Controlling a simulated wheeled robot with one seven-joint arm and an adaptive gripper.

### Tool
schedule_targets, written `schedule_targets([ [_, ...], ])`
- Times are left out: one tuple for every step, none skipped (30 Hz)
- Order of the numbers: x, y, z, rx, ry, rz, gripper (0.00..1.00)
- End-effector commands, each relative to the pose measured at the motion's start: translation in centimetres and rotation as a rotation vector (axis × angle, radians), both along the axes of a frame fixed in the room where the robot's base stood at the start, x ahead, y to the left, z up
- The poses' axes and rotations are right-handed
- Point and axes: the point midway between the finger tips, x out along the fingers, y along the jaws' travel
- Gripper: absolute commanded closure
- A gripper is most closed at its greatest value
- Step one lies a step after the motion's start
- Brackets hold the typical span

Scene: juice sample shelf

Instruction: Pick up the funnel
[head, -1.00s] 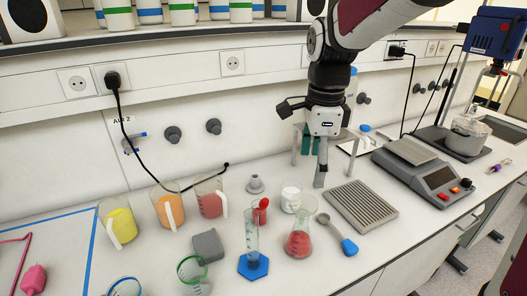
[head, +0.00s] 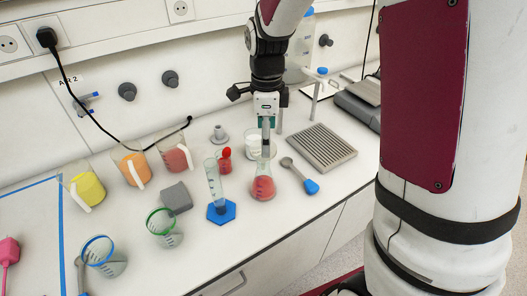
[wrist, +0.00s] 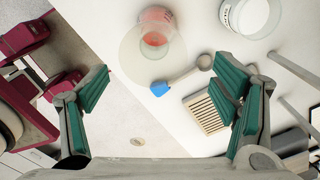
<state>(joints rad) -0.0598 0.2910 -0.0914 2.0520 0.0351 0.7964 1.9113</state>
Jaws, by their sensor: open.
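Beakers of yellow (head: 88,188), orange (head: 133,167) and red liquid (head: 175,155) stand left. A spoon (head: 300,175) and ribbed rack (head: 320,146) lie right.

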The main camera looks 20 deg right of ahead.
Motion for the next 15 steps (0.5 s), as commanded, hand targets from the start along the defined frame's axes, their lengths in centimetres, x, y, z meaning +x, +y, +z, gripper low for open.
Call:
schedule_targets([
  [-0.4,0.1,-0.6,0.000,0.004,0.000,0.19],
  [-0.5,0.1,-1.0,0.000,0.006,-0.001,0.19],
  [-0.7,0.3,-1.6,0.000,0.006,0.000,0.19],
  [-0.8,0.3,-2.0,0.000,0.006,0.000,0.19],
  [-0.8,0.4,-2.5,0.000,0.006,0.000,0.19],
  [-0.8,0.4,-3.0,0.000,0.005,0.000,0.19],
  [-0.7,0.4,-3.4,0.000,0.004,-0.001,0.19],
  [-0.7,0.4,-3.8,0.000,0.004,-0.001,0.19],
  [-0.7,0.4,-4.2,-0.001,0.004,-0.001,0.19],
  [-0.7,0.4,-4.4,0.000,0.002,-0.001,0.19],
  [-0.6,0.4,-4.5,-0.001,0.001,-0.001,0.19],
  [-0.6,0.4,-4.6,0.000,0.001,-0.001,0.19],
  [-0.6,0.4,-4.7,0.000,0.001,-0.001,0.19],
  [-0.6,0.4,-4.7,0.000,0.001,0.000,0.19],
  [-0.6,0.4,-4.7,0.000,0.000,0.000,0.19],
])
